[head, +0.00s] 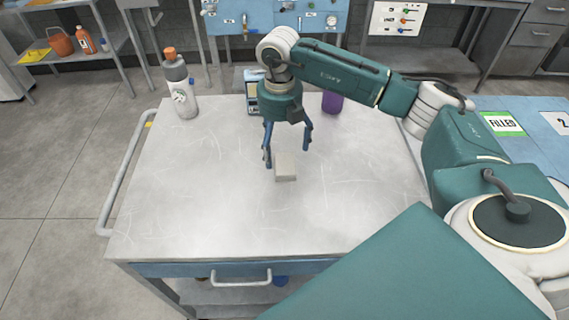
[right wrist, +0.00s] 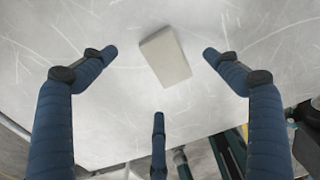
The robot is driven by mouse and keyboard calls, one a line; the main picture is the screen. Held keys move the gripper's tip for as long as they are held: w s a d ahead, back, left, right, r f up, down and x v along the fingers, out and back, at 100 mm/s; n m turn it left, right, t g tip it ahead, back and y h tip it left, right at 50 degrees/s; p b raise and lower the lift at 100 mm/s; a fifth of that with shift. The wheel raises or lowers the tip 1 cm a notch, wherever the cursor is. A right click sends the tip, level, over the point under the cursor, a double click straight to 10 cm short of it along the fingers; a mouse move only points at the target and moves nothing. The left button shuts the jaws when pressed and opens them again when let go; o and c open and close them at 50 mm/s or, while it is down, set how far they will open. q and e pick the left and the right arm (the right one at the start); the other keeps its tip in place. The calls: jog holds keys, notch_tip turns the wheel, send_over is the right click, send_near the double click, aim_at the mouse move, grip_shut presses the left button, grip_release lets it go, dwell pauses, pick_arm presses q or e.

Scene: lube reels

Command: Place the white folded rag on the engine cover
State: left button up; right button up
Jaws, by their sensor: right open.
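The white folded rag (head: 285,167) shows as a small pale off-white block on the bare metal top of a cart, near its middle. It also shows in the right wrist view (right wrist: 165,56), lying flat and slightly turned. My right gripper (head: 287,153) points down over it, open and empty. In the right wrist view, two blue fingers stand left and right of the rag and a third is below it, with clear gaps between. I cannot make out an engine cover in either view. My left gripper is not in view.
On the cart top (head: 190,220), a grey bottle with an orange cap (head: 180,85) stands back left. A small blue-and-white box (head: 252,92) and a purple item (head: 332,103) stand behind my gripper. A blue table with a FILLED label (head: 503,123) is at right. The cart's front is clear.

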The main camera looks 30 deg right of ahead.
aim_at(280, 163)
jog(key=shift+f, duration=0.4)
jog(key=f+p, duration=0.1)
jog(key=f, duration=0.1)
jog(key=f+p, duration=0.1)
jog(key=f, duration=0.2)
jog(key=shift+s+a+p, duration=0.2)
jog(key=shift+p, duration=0.1)
jog(key=shift+w+f, duration=0.1)
jog(key=shift+f, duration=0.15)
jog(key=c, duration=1.3)
